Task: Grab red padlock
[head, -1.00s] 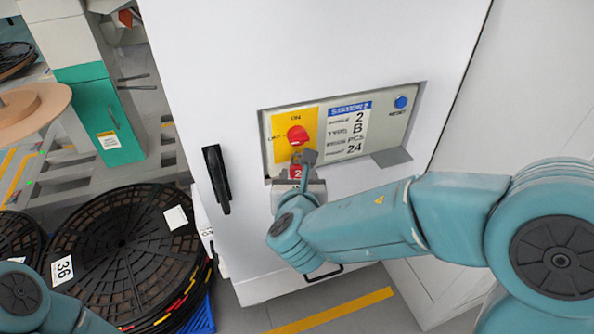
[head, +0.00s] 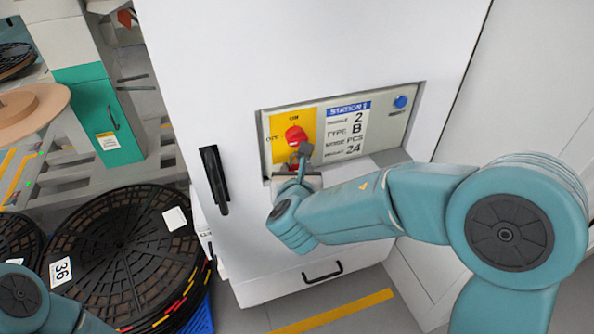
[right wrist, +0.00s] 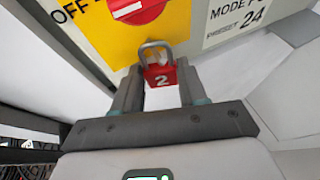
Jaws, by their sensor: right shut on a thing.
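The red padlock (right wrist: 160,76), marked with a white 2, has a grey shackle that stands upright in front of the yellow plate, just below the red rotary switch (right wrist: 136,9). Whether the shackle passes through anything I cannot tell. My right gripper (right wrist: 160,85) is shut on the padlock body, one finger on each side. In the head view my right gripper (head: 303,158) is at the panel under the red switch (head: 295,135) and hides most of the padlock. My left gripper is out of view; only part of my left arm shows at lower left.
The white cabinet (head: 270,50) has a recessed panel with a station label (head: 347,130), a blue button (head: 400,102) and a black handle (head: 214,180). Stacked black reels (head: 125,250) stand at lower left. A teal-based post (head: 100,115) stands at the back left.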

